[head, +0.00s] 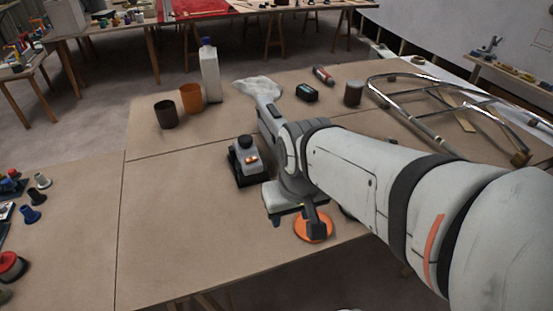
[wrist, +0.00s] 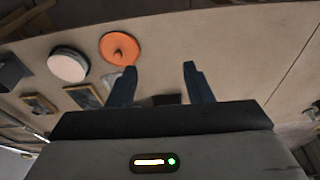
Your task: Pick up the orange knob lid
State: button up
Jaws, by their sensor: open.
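The orange knob lid (head: 303,231) is a flat disc lying on the table near its front edge in the head view, partly hidden behind a finger. It shows whole in the wrist view (wrist: 112,43), with a small knob at its middle. My gripper (head: 297,226) is open and empty, its fingers pointing down over the table close to the lid. In the wrist view my gripper (wrist: 157,68) has the lid up and left of its fingers, beyond the left finger, not between them.
A round white-topped thing (wrist: 68,64) lies left of the lid. A black-and-grey device with a dark knob (head: 246,160) stands left of my arm.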

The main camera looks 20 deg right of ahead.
jog(key=w+d+f+g, duration=0.1)
jog(key=w+d+f, duration=0.3)
jog(key=w+d+f+m+g+b, duration=0.1)
jog(key=w+d+f, duration=0.3)
jog(key=f, duration=0.1)
jog(key=w+d+f+g+b, duration=0.1)
jog(key=w+d+f+g, duration=0.1)
jog(key=w+d+f, duration=0.2)
jog(key=shift+w+d+f+m, duration=0.35)
jog(key=shift+w+f+m, duration=0.05)
jog(key=shift+w+f, duration=0.1)
jog(key=f, duration=0.7)
jog(key=shift+s+a+f, duration=0.25)
jog(key=shift+s+f, duration=0.05)
jog(key=shift+f, duration=0.1)
grip_shut()
